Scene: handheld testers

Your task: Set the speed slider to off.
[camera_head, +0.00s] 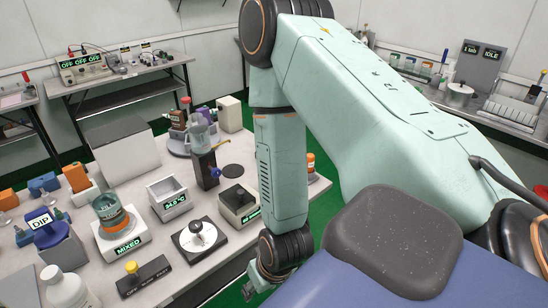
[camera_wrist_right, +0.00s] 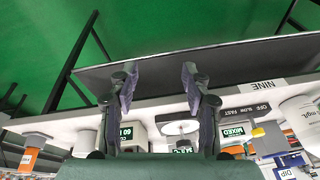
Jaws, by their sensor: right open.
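The speed slider is a dark plate (camera_head: 146,276) lettered OFF, SLOW, FAST near the front of the white table. Its yellow knob (camera_head: 131,267) stands near the plate's left end, by OFF; its exact stop is hard to tell. My right gripper (camera_head: 262,284) is low beside the table's front edge, right of and apart from the slider. Its fingers (camera_wrist_right: 158,84) are open and empty. My left gripper is not in view.
Right of the slider is a dial plate (camera_head: 199,236); behind it is a MIXED device (camera_head: 122,240) with a beaker. A white bottle (camera_head: 67,287) stands left of it. Green floor (camera_head: 235,292) is clear.

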